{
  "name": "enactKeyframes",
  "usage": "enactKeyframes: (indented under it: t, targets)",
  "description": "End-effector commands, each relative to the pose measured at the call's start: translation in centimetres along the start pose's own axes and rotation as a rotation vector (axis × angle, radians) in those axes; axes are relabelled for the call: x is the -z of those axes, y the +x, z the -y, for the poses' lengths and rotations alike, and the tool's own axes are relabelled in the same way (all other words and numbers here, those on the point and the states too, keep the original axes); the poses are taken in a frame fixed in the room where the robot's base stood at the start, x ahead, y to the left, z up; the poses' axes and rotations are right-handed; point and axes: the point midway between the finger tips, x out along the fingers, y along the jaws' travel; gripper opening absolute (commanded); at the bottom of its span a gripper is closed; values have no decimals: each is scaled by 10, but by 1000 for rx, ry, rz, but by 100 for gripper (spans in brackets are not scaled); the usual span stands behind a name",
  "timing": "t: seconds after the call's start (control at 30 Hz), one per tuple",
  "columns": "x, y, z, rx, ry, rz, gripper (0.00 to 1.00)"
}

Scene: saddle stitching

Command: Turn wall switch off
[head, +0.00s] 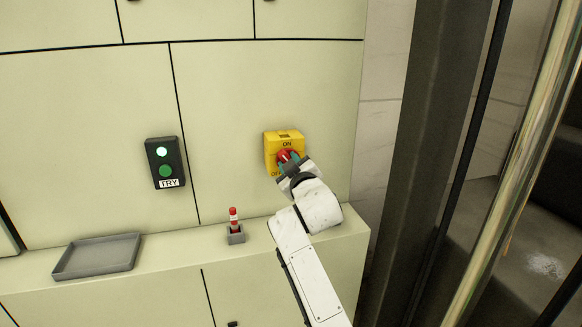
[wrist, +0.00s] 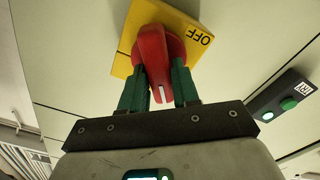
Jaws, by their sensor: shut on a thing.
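A yellow wall switch box (head: 270,146) is mounted on the pale panel, with ON printed at its top and OFF at its lower left, partly covered. Its red knob (head: 285,155) is partly hidden by my gripper (head: 289,162). In the wrist view the red knob (wrist: 152,58) sits between the two green fingers of my gripper (wrist: 160,90), which is shut on it. The knob's white mark is at its lower end there, not turned toward the OFF label on the yellow plate (wrist: 128,30). The ON label is hidden in the wrist view.
A black TRY box (head: 152,172) with a lit lamp and a green button is on the panel to the left. On the ledge below are a grey tray (head: 68,271) and a red-and-white stick in a grey holder (head: 236,238). A dark column (head: 420,130) stands at right.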

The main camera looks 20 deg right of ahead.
Motion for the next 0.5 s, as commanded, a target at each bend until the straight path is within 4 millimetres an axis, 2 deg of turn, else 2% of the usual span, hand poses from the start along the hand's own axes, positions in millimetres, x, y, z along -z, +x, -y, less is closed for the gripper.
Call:
enactKeyframes:
  t: [0.5]
  targets:
    - [-1,0,4,2,-493,1,0]
